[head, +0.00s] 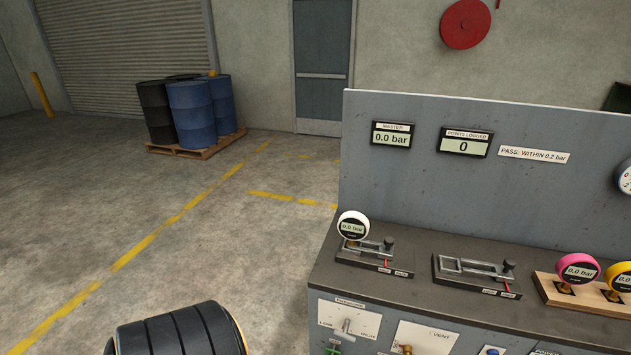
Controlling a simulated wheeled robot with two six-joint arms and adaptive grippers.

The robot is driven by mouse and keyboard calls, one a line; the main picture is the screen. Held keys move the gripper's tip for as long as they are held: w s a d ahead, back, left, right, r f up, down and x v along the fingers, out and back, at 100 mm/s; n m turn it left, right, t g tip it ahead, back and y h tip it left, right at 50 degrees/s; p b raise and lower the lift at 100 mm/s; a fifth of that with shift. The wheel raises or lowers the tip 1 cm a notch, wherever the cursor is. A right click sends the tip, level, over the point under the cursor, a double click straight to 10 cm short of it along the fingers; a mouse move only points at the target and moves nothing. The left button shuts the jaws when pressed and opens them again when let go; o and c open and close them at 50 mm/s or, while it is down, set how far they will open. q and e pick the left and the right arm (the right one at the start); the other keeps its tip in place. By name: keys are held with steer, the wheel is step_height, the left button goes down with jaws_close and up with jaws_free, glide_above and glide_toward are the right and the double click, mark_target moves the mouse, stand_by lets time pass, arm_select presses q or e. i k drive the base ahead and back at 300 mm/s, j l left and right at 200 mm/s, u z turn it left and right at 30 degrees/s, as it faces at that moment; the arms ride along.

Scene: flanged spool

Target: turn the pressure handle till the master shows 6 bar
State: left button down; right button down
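The master display (391,136) on the grey back panel reads 0.0 bar. On the bench front below is a white plate (365,322) with a small pale lever (347,327) standing roughly upright between two side labels. Neither of my grippers is in view, and nothing touches the lever.
A points-logged display (464,143) reads 0. A white-rimmed gauge (353,226) sits at a clamp on the bench top (415,285). An empty-looking clamp (476,270) and a wooden rack (560,294) with pink and yellow gauges are farther right.

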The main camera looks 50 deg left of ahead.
mark_target(343, 334)
steer(key=u, duration=1.35)
